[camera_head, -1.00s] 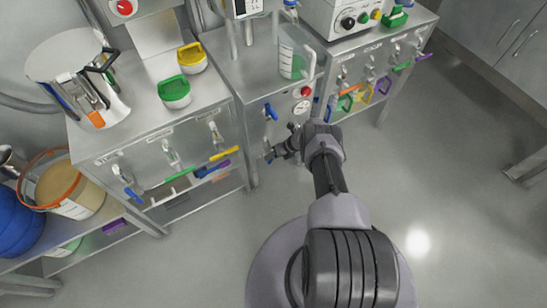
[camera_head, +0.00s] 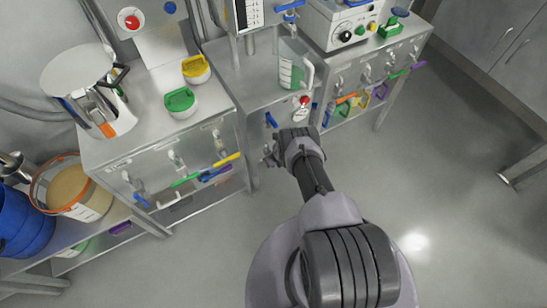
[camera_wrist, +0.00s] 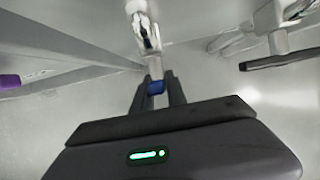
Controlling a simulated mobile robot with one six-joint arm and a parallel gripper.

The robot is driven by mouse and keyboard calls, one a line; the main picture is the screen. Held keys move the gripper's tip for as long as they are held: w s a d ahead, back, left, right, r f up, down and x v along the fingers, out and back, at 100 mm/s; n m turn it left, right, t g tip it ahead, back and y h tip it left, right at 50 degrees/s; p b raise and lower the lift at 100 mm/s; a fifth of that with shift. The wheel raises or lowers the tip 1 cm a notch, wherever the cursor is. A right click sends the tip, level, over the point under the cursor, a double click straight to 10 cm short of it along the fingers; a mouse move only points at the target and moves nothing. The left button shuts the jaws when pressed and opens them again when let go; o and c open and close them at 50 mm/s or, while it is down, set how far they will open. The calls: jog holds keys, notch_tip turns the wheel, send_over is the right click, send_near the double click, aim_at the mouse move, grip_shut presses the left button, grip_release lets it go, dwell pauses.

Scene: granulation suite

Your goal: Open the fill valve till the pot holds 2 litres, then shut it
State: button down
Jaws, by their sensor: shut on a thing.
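A clear jug-like pot (camera_head: 291,66) with a white handle and green markings stands on the middle steel cabinet; its fill level is too small to read. A valve with a blue handle (camera_head: 290,7) sits above it. Another blue lever (camera_head: 271,119) hangs on the cabinet front. My gripper (camera_head: 267,156) is low in front of this cabinet. In the wrist view my gripper (camera_wrist: 156,88) is shut on a small blue handle end (camera_wrist: 156,87), below a pale valve body (camera_wrist: 143,25). The head view does not show the held part clearly, and I cannot tell which valve it belongs to.
A round gauge (camera_head: 300,114) and red knob are on the cabinet front. Left and right cabinets carry valves with coloured levers (camera_head: 186,181). In the wrist view a dark bar (camera_wrist: 280,60) juts in at the right.

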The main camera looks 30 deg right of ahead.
jog(key=c, duration=1.4)
grip_release()
jog(key=p+v, duration=0.7)
jog(key=p, duration=0.3)
jog(key=shift+s+r, duration=0.1)
jog(key=shift+r, duration=0.2)
jog(key=shift+f, duration=0.1)
